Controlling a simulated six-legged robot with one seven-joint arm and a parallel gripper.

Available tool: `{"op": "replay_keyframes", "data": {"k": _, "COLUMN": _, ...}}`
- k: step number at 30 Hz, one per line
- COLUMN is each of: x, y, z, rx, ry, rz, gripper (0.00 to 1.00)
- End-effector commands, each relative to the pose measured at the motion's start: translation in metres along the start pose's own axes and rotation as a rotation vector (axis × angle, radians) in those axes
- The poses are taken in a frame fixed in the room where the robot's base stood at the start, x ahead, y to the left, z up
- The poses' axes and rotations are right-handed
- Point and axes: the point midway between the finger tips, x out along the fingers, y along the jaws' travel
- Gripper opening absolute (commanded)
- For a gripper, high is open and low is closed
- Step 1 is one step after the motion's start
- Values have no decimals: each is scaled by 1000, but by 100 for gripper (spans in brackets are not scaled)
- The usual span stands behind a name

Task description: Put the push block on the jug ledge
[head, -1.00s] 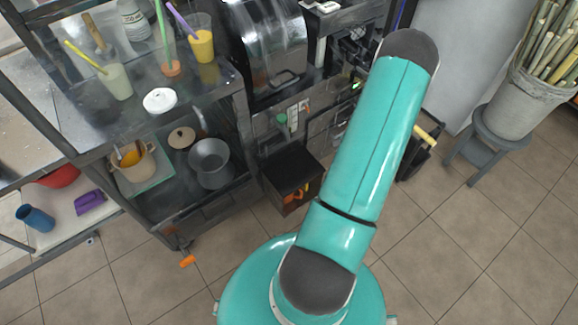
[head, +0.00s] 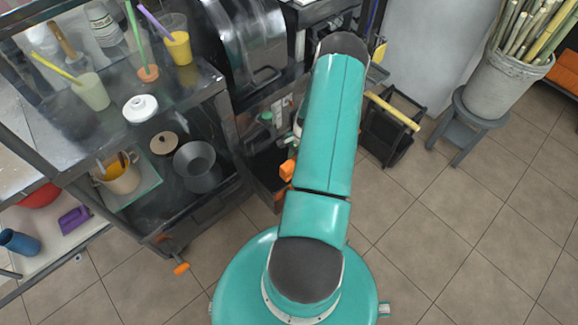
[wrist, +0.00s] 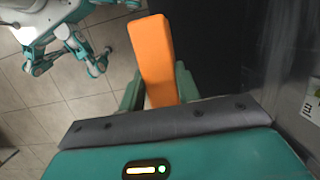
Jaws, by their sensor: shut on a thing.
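The push block (wrist: 153,55) is a long orange block in the wrist view, held between the two green fingers of my gripper (wrist: 158,88). Its far end points away from the wrist. In the head view the orange block (head: 287,170) shows at the left edge of my arm, and my gripper is hidden behind the arm. A dark box with a flat top (head: 263,166), low at the front of the press, may be the jug ledge; I cannot tell for sure. My arm covers part of it. In the wrist view a dark flat surface (wrist: 225,50) lies right of the block.
The steel press (head: 250,45) stands behind the box. A black crate (head: 392,125) and cane bucket (head: 500,85) stand right.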

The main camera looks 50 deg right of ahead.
Motion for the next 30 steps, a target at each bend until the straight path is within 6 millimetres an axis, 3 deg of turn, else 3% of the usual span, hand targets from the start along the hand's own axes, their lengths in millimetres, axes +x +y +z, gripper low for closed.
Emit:
{"op": "replay_keyframes", "data": {"k": 9, "x": 33, "y": -20, "z": 8, "rx": 0, "ry": -2, "rz": 1, "gripper": 7}}
{"op": "replay_keyframes", "data": {"k": 14, "x": 55, "y": -20, "z": 0, "rx": 2, "ry": -1, "rz": 0, "gripper": 7}}
{"op": "replay_keyframes", "data": {"k": 26, "x": 60, "y": -20, "z": -2, "rx": 1, "ry": 1, "rz": 0, "gripper": 7}}
{"op": "replay_keyframes", "data": {"k": 27, "x": 61, "y": -19, "z": -2, "rx": 2, "ry": 0, "rz": 0, "gripper": 34}}
{"op": "replay_keyframes", "data": {"k": 30, "x": 60, "y": -19, "z": -2, "rx": 2, "ry": 1, "rz": 0, "gripper": 54}}
